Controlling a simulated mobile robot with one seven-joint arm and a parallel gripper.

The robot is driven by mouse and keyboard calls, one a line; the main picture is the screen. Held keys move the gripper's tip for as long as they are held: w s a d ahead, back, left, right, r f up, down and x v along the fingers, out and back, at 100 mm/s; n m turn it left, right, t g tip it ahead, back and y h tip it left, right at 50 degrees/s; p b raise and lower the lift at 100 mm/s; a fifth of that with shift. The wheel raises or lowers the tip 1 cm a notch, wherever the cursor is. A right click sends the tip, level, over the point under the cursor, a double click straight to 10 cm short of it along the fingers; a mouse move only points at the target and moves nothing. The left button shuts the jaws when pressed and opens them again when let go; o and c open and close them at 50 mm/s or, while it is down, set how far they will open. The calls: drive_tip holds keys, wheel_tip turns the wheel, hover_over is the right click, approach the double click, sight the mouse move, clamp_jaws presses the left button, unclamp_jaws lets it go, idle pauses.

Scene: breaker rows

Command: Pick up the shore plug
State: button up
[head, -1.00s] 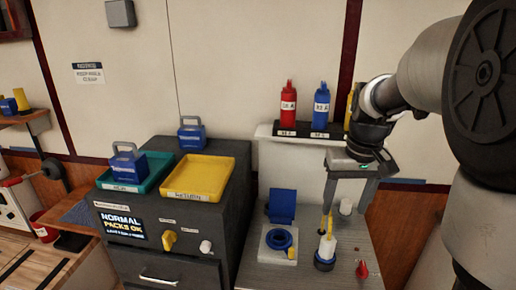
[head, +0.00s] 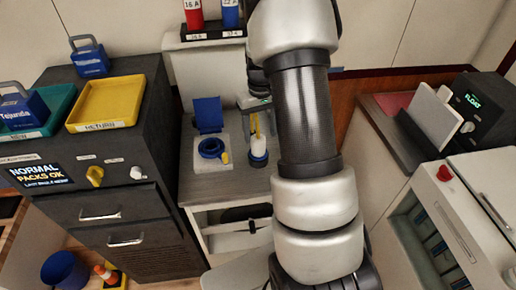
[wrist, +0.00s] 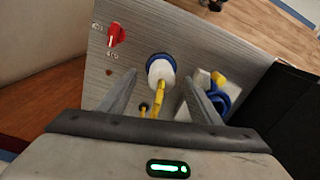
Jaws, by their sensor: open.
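The shore plug is a white cylinder with a blue collar. It stands on the grey bench top, and in the head view the plug (head: 258,147) is partly hidden by my gripper and arm. In the wrist view the plug (wrist: 158,68) lies between and beyond my fingertips, with a yellow part running from it towards me. My gripper (wrist: 160,84) is open, with one finger to each side of the plug's line; I cannot tell whether either touches it.
A blue round socket with a raised lid (head: 207,112) sits left of the plug; its yellow tab shows too. A red knob (wrist: 115,35) is on the bench top. A dark cabinet with a yellow tray (head: 105,103) stands left, and a panelled unit (head: 480,215) right.

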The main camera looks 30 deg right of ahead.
sight(258, 138)
drive_tip(key=shift+w+a+f+p, duration=0.1)
drive_tip(key=shift+w+f+p, duration=0.1)
drive_tip(key=shift+f, duration=1.3)
drive_tip(key=shift+w+a+f+p, duration=0.1)
drive_tip(key=shift+w+f+p, duration=0.05)
drive_tip(key=shift+f, duration=1.35)
drive_tip(key=c, duration=1.5)
drive_tip(key=shift+o, duration=0.2)
wheel_tip(258, 138, up, 10)
drive_tip(key=shift+r, duration=0.1)
